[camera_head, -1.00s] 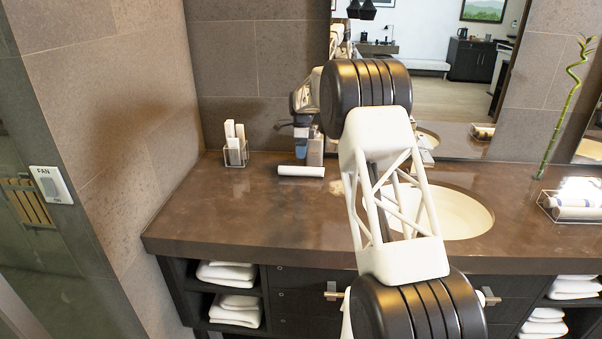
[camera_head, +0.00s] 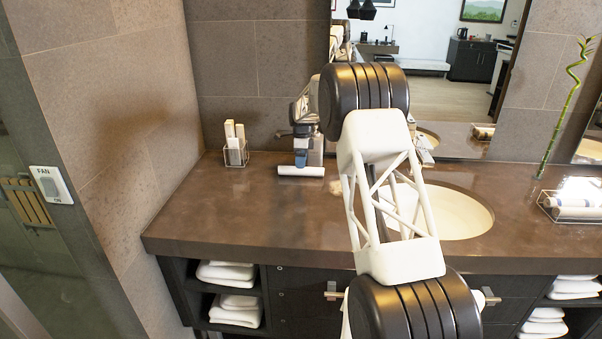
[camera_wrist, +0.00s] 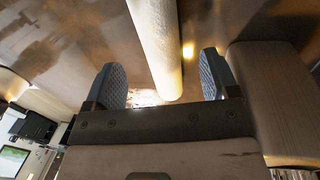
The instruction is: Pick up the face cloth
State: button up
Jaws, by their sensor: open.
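The face cloth (camera_head: 301,171) appears to be the white roll lying on the brown counter, left of the sink. In the wrist view the white roll (camera_wrist: 156,40) runs between the two dark fingers. My gripper (camera_head: 302,160) is pointed down right above the roll in the head view. In the wrist view my gripper (camera_wrist: 162,62) is open, one finger on each side of the roll, with a gap on both sides. Whether the fingertips reach down past the roll is hard to tell.
A brownish bottle (camera_head: 316,150) stands close behind the roll; a brown block-like thing (camera_wrist: 275,100) is close to the right finger. A clear holder with white items (camera_head: 236,153) stands to the left. The sink (camera_head: 462,213) is to the right. The front-left counter (camera_head: 235,215) is clear.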

jog(key=shift+s+f, duration=0.15)
jog(key=shift+f, duration=0.8)
jog(key=shift+s+f, duration=0.15)
jog(key=shift+f, duration=0.75)
jog(key=c, duration=1.1)
jog(key=shift+o, duration=0.2)
jog(key=shift+r, duration=0.15)
jog(key=shift+r, duration=1.6)
jog(key=shift+s+d+r, duration=0.25)
jog(key=shift+s+d, duration=0.4)
jog(key=shift+s, duration=1.95)
jog(key=shift+s+d+r, duration=0.25)
jog(key=shift+s+d, duration=0.45)
jog(key=shift+s, duration=1.85)
jog(key=shift+s+d+r, duration=0.25)
jog(key=shift+s+d, duration=0.4)
jog(key=shift+s, duration=1.95)
